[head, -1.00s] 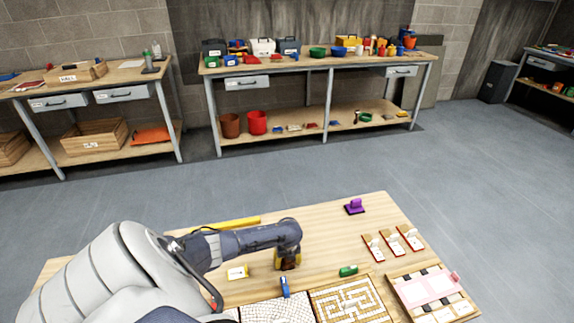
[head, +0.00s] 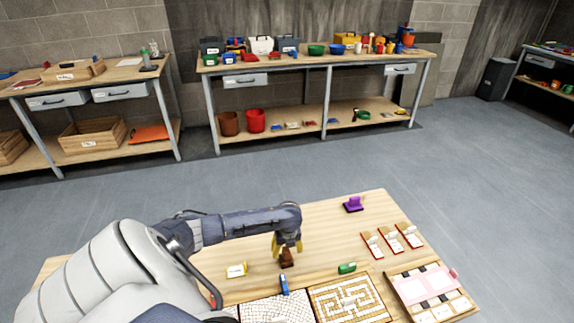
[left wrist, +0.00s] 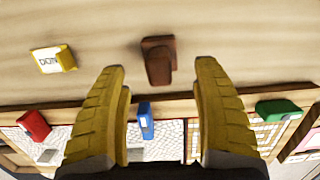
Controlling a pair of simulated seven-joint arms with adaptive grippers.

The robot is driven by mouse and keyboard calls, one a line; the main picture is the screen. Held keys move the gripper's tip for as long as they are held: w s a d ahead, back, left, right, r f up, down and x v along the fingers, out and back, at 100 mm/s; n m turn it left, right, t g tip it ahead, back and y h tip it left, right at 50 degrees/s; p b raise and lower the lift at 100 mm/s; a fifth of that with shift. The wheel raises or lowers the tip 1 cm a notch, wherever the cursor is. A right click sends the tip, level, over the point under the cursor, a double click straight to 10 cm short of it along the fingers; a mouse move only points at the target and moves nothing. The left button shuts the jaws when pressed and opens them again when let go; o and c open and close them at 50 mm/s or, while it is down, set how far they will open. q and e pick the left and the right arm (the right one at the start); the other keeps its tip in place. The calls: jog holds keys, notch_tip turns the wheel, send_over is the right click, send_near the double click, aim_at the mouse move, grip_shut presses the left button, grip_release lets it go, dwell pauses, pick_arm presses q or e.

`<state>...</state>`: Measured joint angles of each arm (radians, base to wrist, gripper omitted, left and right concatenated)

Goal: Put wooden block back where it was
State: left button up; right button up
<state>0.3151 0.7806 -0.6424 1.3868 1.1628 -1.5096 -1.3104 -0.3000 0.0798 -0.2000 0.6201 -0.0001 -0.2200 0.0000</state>
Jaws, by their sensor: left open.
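A dark brown block-like piece (head: 286,260), the likeliest wooden block, stands on the wooden table below my left gripper (head: 287,246). In the left wrist view the brown piece (left wrist: 158,64) appears between and beyond the two yellow fingertips (left wrist: 159,68). The fingers are spread wide and nothing is held between them. The fingertips hide part of the brown piece in the head view. My right gripper is not in view.
A yellow labelled piece (head: 236,270), blue piece (head: 284,284) and green piece (head: 347,268) lie nearby. Mosaic panels (head: 352,300) line the front edge. A purple piece (head: 353,204) and several small red-edged holders (head: 390,240) are right. Bare table lies between.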

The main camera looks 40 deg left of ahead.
pick_arm(q)
jog(key=shift+s+d+r, duration=0.1)
jog(key=shift+r, duration=0.95)
jog(key=shift+d+r, duration=0.1)
jog(key=shift+r, duration=0.9)
